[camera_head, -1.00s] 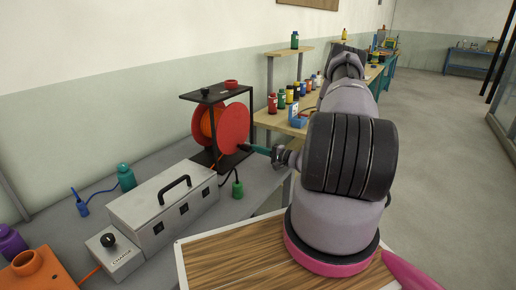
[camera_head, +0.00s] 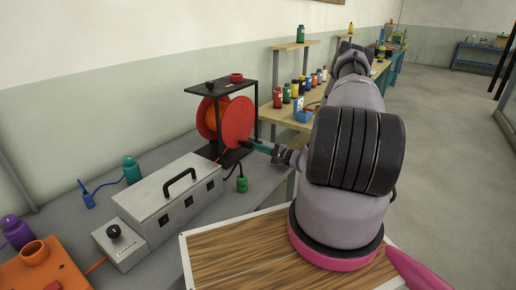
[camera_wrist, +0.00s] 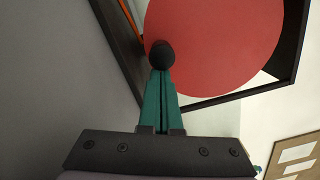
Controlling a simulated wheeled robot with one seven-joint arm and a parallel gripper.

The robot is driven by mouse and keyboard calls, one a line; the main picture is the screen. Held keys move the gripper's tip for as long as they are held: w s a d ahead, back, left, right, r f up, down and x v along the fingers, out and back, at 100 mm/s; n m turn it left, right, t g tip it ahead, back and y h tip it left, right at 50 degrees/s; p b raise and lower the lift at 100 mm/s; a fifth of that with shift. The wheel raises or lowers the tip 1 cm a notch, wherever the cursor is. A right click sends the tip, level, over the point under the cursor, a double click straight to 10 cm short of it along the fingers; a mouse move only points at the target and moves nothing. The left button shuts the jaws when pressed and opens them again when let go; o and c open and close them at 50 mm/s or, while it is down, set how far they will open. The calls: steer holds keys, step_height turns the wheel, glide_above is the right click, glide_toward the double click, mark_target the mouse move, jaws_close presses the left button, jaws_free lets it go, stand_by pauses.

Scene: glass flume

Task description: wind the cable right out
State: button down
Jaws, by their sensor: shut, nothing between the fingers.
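The cable reel has a red disc (camera_head: 237,122) on its side and stands in a black frame (camera_head: 259,108) on the grey bench. Orange cable (camera_head: 206,118) shows on the drum behind the disc. In the wrist view the red disc (camera_wrist: 215,40) fills the top, with a black knob (camera_wrist: 162,55) near its lower left edge. My gripper (camera_head: 252,145) has teal fingers; in the wrist view the fingers (camera_wrist: 162,78) are together, their tips at the knob. Whether they touch the knob I cannot tell. A strip of orange (camera_wrist: 128,15) shows left of the disc.
A grey metal box (camera_head: 165,197) with a black handle stands in front of the reel, beside a smaller box with a black dial (camera_head: 119,246). A green plug (camera_head: 242,184) on a black cord lies near the bench edge. Bottles stand on the wooden bench behind.

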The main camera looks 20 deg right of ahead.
steer(key=shift+s, duration=0.1)
steer(key=v, duration=1)
steer(key=shift+s+d, duration=0.2)
steer(key=shift+d, duration=0.1)
stand_by(0.3)
